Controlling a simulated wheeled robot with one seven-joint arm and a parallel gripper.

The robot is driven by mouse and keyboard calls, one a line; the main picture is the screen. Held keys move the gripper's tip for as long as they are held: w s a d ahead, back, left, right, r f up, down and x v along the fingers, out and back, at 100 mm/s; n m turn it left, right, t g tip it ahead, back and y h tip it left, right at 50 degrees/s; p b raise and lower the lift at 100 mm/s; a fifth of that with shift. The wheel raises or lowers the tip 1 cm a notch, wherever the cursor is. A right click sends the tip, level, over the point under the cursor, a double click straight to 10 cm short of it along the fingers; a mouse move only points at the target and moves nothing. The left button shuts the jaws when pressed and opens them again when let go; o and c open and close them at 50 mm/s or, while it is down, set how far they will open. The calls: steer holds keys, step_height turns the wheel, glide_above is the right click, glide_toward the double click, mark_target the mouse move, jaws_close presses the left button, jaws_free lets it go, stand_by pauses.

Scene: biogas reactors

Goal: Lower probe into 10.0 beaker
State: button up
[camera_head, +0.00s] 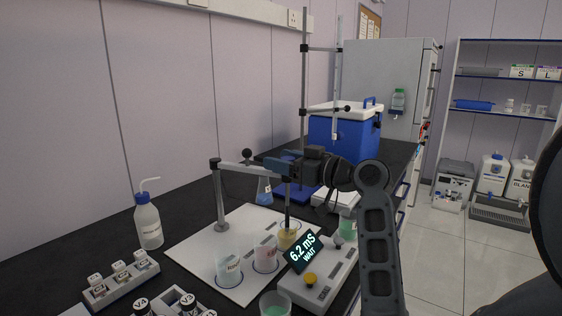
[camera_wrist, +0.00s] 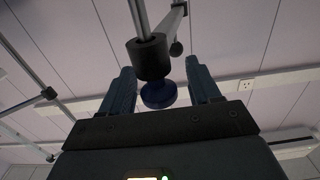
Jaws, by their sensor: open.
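Three labelled beakers stand on a white board: a clear one (camera_head: 228,266), a pinkish one (camera_head: 265,254) and a yellowish one (camera_head: 289,236). Their label values are too small to read surely. The probe (camera_head: 287,207) is a thin upright rod whose lower end overlaps the yellowish beaker; I cannot tell its depth. A stand (camera_head: 218,196) carries a horizontal arm toward my gripper (camera_head: 277,166). In the wrist view my gripper (camera_wrist: 163,88) is open, its blue fingers on either side of a round blue knob (camera_wrist: 158,94) below a black collar (camera_wrist: 149,57). Contact is unclear.
The meter (camera_head: 302,251) reads "6.2 mS WAIT". Green-tinted beakers stand beside it (camera_head: 347,226) and in front (camera_head: 275,305). A wash bottle (camera_head: 148,222) and vial racks (camera_head: 121,278) are at left. A blue cooler (camera_head: 345,136) and tall rod stand (camera_head: 304,90) are behind.

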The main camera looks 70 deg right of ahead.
steer(key=v, duration=0.7)
steer(key=shift+b, duration=0.45)
steer(key=shift+s, duration=0.1)
